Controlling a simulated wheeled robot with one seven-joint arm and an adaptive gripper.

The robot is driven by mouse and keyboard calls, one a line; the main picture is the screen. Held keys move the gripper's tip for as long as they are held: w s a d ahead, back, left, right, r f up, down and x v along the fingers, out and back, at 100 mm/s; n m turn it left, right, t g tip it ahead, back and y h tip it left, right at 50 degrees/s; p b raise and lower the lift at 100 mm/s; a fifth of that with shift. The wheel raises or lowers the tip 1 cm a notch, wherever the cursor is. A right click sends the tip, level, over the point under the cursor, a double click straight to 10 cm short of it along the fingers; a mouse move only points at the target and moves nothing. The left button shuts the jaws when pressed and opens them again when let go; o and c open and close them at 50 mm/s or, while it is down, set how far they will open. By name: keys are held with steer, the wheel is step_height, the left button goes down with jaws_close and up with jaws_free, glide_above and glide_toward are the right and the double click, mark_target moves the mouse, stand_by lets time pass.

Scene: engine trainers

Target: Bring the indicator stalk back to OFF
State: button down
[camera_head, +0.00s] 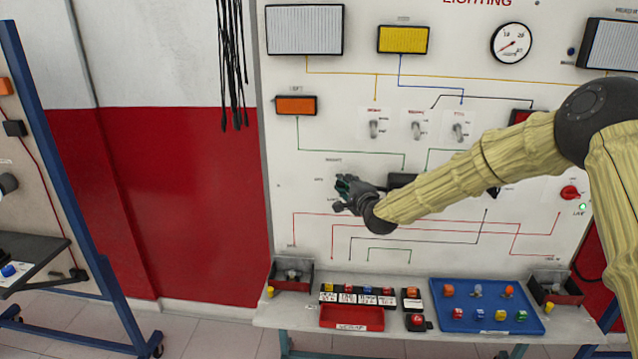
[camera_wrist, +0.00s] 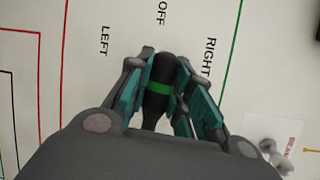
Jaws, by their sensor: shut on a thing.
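The labels LEFT (camera_wrist: 104,41), OFF (camera_wrist: 161,13) and RIGHT (camera_wrist: 209,57) are printed around the stalk. The stalk's tip end lies below the OFF label in the wrist view, between LEFT and RIGHT; its exact angle is hard to judge because the fingers cover its sides. In the head view my gripper (camera_head: 347,190) is at the white lighting board (camera_head: 330,235), and the stalk is hidden there.
Several toggle switches (camera_head: 416,130) sit above and right of my gripper. An orange lamp (camera_head: 296,105) is above it. Below stand a red tray (camera_head: 351,317) and a blue tray (camera_head: 487,325) on a shelf. Black cables (camera_head: 232,60) hang at the left.

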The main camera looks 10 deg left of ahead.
steer(key=shift+f, duration=0.55)
steer(key=shift+f+n+b, duration=0.25)
steer(key=shift+n+b, duration=0.05)
steer(key=shift+n, duration=0.2)
steer(key=c, duration=1.3)
jaws_free()
steer(key=shift+o, duration=0.2)
steer(key=v, duration=1.2)
steer(key=shift+r, duration=0.25)
steer(key=shift+f, duration=0.1)
